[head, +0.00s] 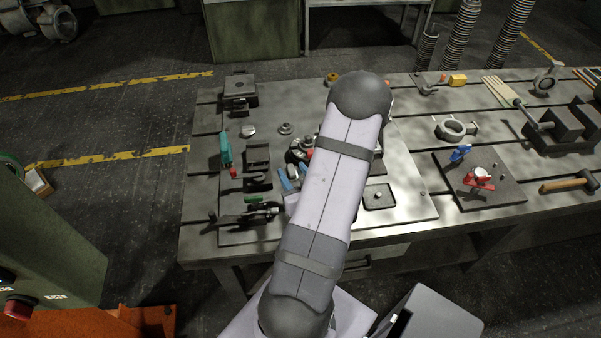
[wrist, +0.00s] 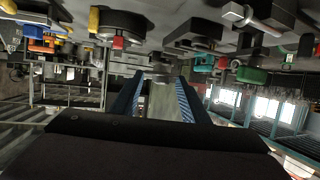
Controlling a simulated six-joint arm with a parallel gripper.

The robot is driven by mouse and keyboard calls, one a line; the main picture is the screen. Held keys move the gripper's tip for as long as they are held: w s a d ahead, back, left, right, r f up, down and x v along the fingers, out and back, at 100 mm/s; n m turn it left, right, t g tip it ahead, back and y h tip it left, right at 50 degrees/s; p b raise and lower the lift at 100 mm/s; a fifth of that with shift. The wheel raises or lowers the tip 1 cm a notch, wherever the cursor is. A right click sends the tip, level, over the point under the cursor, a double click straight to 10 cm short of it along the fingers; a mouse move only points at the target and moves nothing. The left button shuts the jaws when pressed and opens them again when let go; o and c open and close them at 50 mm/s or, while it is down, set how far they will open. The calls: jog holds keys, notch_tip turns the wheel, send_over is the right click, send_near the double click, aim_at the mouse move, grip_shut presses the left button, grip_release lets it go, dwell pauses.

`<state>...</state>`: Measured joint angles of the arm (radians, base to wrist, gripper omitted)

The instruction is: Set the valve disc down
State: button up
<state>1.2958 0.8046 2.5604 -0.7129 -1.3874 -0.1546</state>
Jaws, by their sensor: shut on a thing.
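My gripper (wrist: 156,82) shows in the wrist view as two blue-lined fingers standing apart, shut on a grey piece between their tips. I take this piece to be the valve disc (wrist: 160,72); it is dark and small there, so its outline and tilt are unclear. In the head view my arm covers much of the work area, and only bluish finger parts (head: 286,181) show left of it, low over the bench plate (head: 228,190). The held piece cannot be made out in that view, and whether it touches anything below cannot be told.
Left of my arm are a teal clamp (head: 225,149), a pale round part (head: 248,131), a small ringed part (head: 286,128) and dark blocks (head: 258,157). A square tray (head: 378,196) lies right of my arm. Bare plate shows at the lower right (head: 405,208).

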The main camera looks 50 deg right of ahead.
jog(key=w+n+y, duration=0.1)
jog(key=w, duration=0.2)
jog(key=w+a+n+t+y, duration=0.1)
jog(key=w, duration=0.3)
jog(key=w+n+y, duration=0.1)
jog(key=w, duration=0.3)
jog(key=shift+w+a+r+n+t+y, duration=0.1)
jog(key=shift+w+a+n+t+y, duration=0.1)
jog(key=shift+a+n+t+y, duration=0.15)
jog(key=shift+n+y, duration=0.35)
jog(key=shift+y, duration=0.3)
jog(key=w, duration=0.1)
jog(key=w+d, duration=0.2)
jog(key=w, duration=0.1)
jog(key=shift+w+d+r, duration=0.1)
jog(key=shift+r, duration=0.2)
send_over(261, 158)
jog(key=shift+f, duration=0.5)
jog(key=shift+f+b, duration=2.55)
jog(key=shift+f, duration=0.7)
jog(key=shift+f, duration=0.25)
